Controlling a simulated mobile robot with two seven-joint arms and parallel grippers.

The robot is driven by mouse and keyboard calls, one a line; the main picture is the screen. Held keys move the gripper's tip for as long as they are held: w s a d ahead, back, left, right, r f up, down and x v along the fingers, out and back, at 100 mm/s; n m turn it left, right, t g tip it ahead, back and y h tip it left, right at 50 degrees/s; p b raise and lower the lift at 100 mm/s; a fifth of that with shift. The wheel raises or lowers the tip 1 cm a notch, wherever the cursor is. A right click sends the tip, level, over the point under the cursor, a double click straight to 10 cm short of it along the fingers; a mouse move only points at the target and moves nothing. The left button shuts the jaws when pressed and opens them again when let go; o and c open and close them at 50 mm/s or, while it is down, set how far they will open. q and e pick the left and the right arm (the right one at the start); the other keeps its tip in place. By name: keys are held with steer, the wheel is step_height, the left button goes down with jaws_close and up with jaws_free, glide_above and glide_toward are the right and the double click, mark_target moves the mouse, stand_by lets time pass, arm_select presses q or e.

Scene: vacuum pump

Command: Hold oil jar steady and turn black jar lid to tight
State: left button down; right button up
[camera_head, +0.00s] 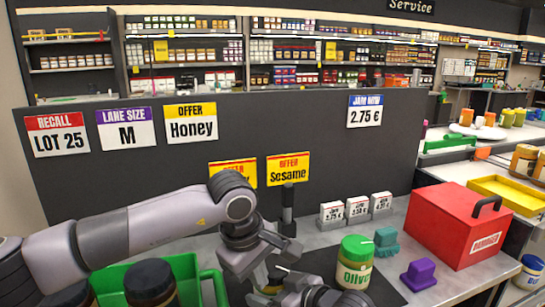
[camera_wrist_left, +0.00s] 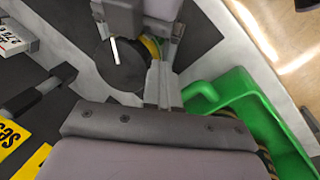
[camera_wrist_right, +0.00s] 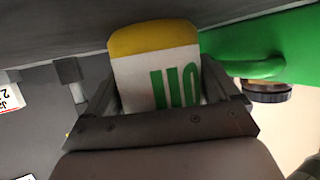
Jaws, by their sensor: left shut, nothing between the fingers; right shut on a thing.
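The oil jar (camera_wrist_right: 165,80) has a white label with green letters and a yellow band. In the right wrist view it stands between the fingers of my right gripper (camera_wrist_right: 160,92), which is shut on it. The black jar lid (camera_wrist_left: 122,66), round with a white mark, shows in the left wrist view. A strip of yellow shows at its edge; how tightly it sits cannot be told. My left gripper (camera_wrist_left: 161,78) is shut and empty, close beside the lid in that view. In the head view my left arm and wrist hide most of this spot.
A green crate (camera_head: 188,268) with dark-lidded jars stands at the front left. To the right are a green-lidded Olive jar (camera_head: 355,264), a teal block (camera_head: 386,241), a purple block (camera_head: 420,273) and a red box (camera_head: 462,225). A dark panel (camera_head: 330,130) closes off the back.

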arm_select(q)
steer(key=shift+w+a, duration=0.5)
steer(key=shift+a, duration=0.15)
steer(key=shift+w+a, duration=0.15)
steer(key=shift+w, duration=0.05)
steer(key=shift+w+a, duration=0.2)
steer(key=shift+w, duration=0.05)
steer(key=shift+w+a, duration=0.15)
steer(key=shift+w, duration=0.1)
stand_by(0.3)
steer(key=w+d+v, duration=0.1)
steer(key=v, duration=0.4)
steer(key=shift+s+a+r, duration=0.35)
steer(key=shift+r, duration=0.2)
